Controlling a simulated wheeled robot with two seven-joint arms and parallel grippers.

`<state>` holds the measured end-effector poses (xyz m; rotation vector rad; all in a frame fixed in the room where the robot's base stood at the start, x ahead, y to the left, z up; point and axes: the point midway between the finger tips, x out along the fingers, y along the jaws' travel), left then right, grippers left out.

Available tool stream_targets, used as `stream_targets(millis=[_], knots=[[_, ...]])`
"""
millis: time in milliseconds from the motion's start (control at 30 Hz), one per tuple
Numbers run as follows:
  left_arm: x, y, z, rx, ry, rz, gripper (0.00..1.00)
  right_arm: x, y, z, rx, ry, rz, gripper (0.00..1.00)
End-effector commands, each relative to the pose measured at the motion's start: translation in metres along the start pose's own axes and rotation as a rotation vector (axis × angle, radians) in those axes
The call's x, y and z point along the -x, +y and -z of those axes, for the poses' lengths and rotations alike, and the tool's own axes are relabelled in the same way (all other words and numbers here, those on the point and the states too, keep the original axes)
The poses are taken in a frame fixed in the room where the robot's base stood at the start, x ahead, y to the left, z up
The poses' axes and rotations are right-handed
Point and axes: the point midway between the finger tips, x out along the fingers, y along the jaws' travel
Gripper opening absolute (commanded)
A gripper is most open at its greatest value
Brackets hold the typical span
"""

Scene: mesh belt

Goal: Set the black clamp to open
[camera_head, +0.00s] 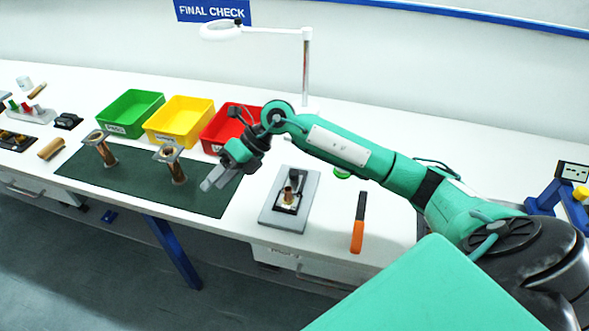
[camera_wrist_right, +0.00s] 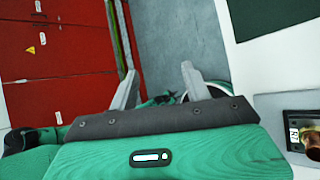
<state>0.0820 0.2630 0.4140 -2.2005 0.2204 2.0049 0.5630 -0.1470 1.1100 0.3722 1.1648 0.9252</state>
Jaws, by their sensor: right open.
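The black clamp (camera_head: 289,198) appears to be the dark fixture on a grey base plate (camera_head: 268,217), with a brass part (camera_head: 292,187) in it. Whether it is open or closed is too small to tell. At the right edge of the right wrist view, part of the same plate (camera_wrist_right: 272,102) and the brass part (camera_wrist_right: 314,137) show. My right gripper (camera_head: 215,181) is above the green mat, left of the fixture and apart from it. Its two fingers (camera_wrist_right: 158,88) are spread with nothing between them. My left gripper is not in view.
A green mat (camera_head: 130,185) carries two flanged brass pieces (camera_head: 172,160). Green (camera_head: 128,112), yellow (camera_head: 180,120) and red (camera_head: 222,130) bins stand behind it. An orange-handled tool (camera_head: 358,235) lies right of the fixture. A magnifier lamp (camera_head: 306,70) stands at the back.

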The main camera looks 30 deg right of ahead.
Motion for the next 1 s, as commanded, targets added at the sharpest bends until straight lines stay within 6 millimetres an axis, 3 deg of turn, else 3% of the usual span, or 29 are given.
stream_targets(millis=[100, 200, 333, 467, 667, 1000], knots=[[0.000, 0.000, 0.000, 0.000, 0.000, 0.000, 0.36, 0.045, -0.051, 0.000, 0.006, 0.139, 0.278, 0.49], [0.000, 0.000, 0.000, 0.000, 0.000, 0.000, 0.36, 0.089, -0.086, 0.003, -0.026, 0.236, 0.484, 0.49], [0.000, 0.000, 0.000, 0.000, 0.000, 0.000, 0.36, 0.140, -0.112, 0.007, -0.087, 0.322, 0.682, 0.49], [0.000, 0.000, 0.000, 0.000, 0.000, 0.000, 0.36, 0.171, -0.123, 0.010, -0.134, 0.367, 0.790, 0.49], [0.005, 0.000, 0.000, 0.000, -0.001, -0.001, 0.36, 0.175, -0.133, 0.016, -0.153, 0.386, 0.825, 0.49], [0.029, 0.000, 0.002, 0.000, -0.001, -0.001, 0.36, 0.135, -0.175, 0.041, -0.153, 0.387, 0.820, 0.49]])
